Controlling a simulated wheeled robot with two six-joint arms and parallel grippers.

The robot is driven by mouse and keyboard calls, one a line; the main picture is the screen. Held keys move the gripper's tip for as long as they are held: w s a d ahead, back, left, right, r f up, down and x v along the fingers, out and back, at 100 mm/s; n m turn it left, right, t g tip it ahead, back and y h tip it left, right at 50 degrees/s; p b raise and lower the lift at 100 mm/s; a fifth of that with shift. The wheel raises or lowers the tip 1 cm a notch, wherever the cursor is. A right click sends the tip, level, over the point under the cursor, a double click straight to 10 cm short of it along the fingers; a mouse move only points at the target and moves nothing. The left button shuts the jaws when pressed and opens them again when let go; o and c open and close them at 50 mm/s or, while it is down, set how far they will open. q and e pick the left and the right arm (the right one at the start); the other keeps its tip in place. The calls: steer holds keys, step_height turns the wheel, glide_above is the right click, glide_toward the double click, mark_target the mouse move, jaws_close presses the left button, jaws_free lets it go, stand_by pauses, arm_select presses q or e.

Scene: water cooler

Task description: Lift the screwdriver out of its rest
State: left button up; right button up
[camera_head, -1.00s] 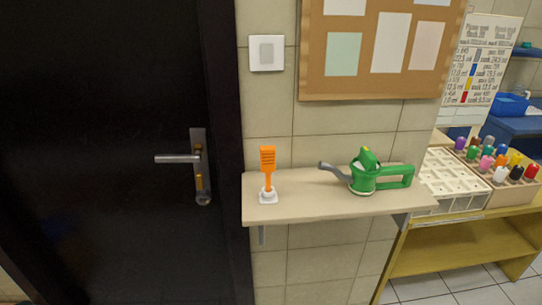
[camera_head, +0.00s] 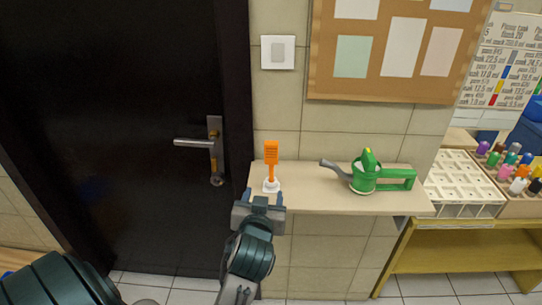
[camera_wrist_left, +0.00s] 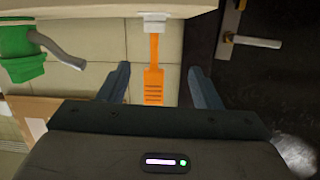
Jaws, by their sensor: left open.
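The screwdriver has an orange handle (camera_head: 271,156) and stands upright in a small white rest (camera_head: 271,186) near the left end of the wall shelf (camera_head: 310,199). My left gripper (camera_head: 262,197) is open in front of the rest, at the shelf's front edge. In the left wrist view, which is upside down, the orange handle (camera_wrist_left: 153,78) shows between the two spread fingers (camera_wrist_left: 160,85), with the white rest (camera_wrist_left: 154,22) beyond it. The fingers appear apart from the handle on both sides. My right gripper is not in view.
A green watering can (camera_head: 366,177) with a grey spout stands on the shelf to the right. A dark door with a metal handle (camera_head: 195,143) is at the left. A white compartment tray (camera_head: 463,180) and several coloured bottles stand on a table at the right.

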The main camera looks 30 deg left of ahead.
arm_select(q)
steer(key=n+t+y, duration=0.1)
steer(key=t+y, duration=0.1)
glide_toward(271, 152)
steer(key=x, duration=0.3)
steer(key=p+x, duration=0.1)
steer(key=x, duration=0.3)
steer(key=shift+w+a+p, duration=0.15)
steer(key=shift+a+p, duration=0.1)
steer(key=shift+p, duration=0.1)
steer(key=shift+w+a, duration=0.15)
steer(key=shift+w, duration=0.05)
steer(key=p+x, duration=0.3)
steer(key=x, duration=0.1)
steer(key=shift+w, duration=0.35)
steer(key=shift+w+a+f, duration=0.2)
steer(key=shift+d+r, duration=0.1)
steer(key=shift+c, duration=1.1)
steer(key=c, duration=0.9)
steer(key=shift+o, duration=0.2)
